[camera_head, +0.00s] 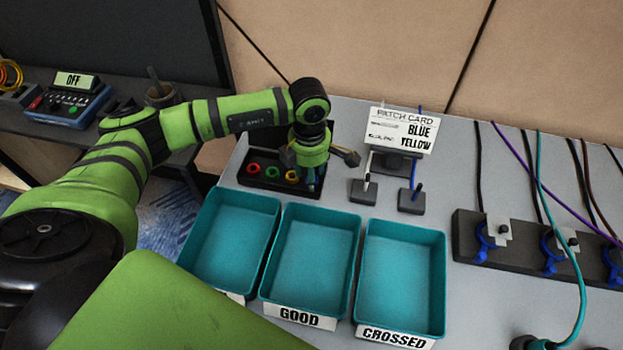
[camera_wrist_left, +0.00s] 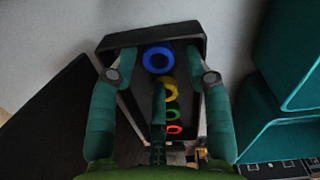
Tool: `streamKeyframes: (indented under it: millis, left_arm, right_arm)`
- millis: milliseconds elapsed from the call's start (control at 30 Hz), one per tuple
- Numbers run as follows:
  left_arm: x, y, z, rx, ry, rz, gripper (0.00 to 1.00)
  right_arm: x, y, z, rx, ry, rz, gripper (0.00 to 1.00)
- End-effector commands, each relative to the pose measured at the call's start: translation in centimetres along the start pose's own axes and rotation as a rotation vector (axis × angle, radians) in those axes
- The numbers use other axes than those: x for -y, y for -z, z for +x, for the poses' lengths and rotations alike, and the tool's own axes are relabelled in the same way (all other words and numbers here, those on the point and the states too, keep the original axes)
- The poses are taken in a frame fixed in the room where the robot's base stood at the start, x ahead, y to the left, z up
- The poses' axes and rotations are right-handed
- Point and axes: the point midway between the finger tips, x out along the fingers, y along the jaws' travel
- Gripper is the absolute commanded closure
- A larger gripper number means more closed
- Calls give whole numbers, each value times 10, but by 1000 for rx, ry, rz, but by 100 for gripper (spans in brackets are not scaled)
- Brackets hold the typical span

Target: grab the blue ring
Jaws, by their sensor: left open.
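The blue ring (camera_wrist_left: 158,59) lies at one end of a row of rings in a black tray (camera_wrist_left: 196,45) in the left wrist view. Beside it in the row are a yellow ring (camera_wrist_left: 169,91), a green ring (camera_wrist_left: 171,114) and a red ring (camera_wrist_left: 174,130). My left gripper (camera_wrist_left: 161,76) is open above the tray, with a finger on either side of the row and nothing held. In the head view the left gripper (camera_head: 311,181) points down at the tray's right end and hides the blue ring. My right gripper is not in view.
Teal bins stand in front of the tray, two labelled GOOD (camera_head: 308,262) and CROSSED (camera_head: 400,278). A patch card (camera_head: 402,131) reading BLUE, YELLOW stands behind. A dark strip with blue hooks and cables (camera_head: 520,255) is at right.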

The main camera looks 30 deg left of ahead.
Motion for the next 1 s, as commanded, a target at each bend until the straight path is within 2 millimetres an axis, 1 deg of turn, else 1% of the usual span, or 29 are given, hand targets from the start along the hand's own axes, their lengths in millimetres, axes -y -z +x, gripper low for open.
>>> streamKeyframes:
  millis: [33,100,167,233,267,433,500,867,1000]
  left_arm:
    - [8,2,10,-9,19,6,57]
    - [8,2,10,-9,21,6,59]
    - [8,1,11,-8,21,7,58]
    - [9,1,11,-8,23,7,66]
    - [9,1,10,-8,23,7,68]
    - [8,1,9,-7,21,7,70]
    - [8,1,8,-6,20,7,72]
    - [6,1,6,-6,15,5,74]
    - [5,1,2,-5,13,4,74]
  right_arm:
    - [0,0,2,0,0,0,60]
    - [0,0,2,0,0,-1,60]
    - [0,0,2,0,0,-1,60]
    - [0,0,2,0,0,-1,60]
    - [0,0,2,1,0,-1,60]
    - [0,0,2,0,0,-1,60]
    - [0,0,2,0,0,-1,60]
    - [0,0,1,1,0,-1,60]
    - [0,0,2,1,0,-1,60]
